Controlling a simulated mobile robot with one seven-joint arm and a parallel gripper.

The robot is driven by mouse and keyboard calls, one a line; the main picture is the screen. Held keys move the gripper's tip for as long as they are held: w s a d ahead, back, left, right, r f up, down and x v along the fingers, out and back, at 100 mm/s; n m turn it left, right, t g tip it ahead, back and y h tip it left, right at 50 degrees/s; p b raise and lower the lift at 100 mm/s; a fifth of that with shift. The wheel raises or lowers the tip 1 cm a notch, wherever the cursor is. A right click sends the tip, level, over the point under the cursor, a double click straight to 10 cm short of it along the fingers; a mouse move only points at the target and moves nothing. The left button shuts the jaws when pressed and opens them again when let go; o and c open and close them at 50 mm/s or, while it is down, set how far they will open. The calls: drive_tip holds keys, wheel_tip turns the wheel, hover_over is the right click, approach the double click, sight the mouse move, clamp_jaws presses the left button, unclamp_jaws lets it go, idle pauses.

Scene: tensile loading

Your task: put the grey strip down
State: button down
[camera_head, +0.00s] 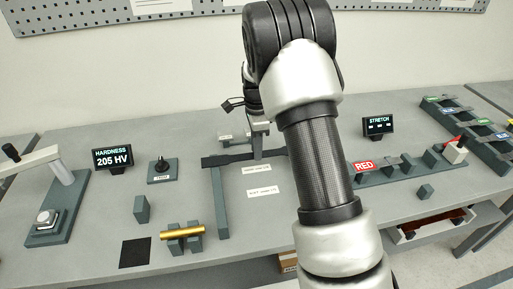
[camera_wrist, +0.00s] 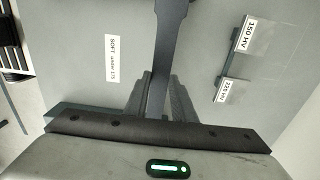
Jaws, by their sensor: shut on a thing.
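The grey strip (camera_wrist: 169,30) is dark and widens toward its outer end. In the wrist view it runs from the top edge down between the two fingers of my gripper (camera_wrist: 159,88), which are shut on it. A white SOFT label (camera_wrist: 112,58) is on the bench beside the strip. I cannot tell how high the strip is above the bench.
A grey bar (camera_head: 220,202) runs toward the front edge. A brass cylinder (camera_head: 182,233) rests on a stand at front left. The hardness screen (camera_head: 113,158) is at left, the stretch screen (camera_head: 378,126) and RED label (camera_head: 364,166) at right. Small labelled blocks stand behind the strip.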

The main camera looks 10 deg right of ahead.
drive_tip(key=shift+f, duration=0.1)
drive_tip(key=c, duration=1.5)
unclamp_jaws()
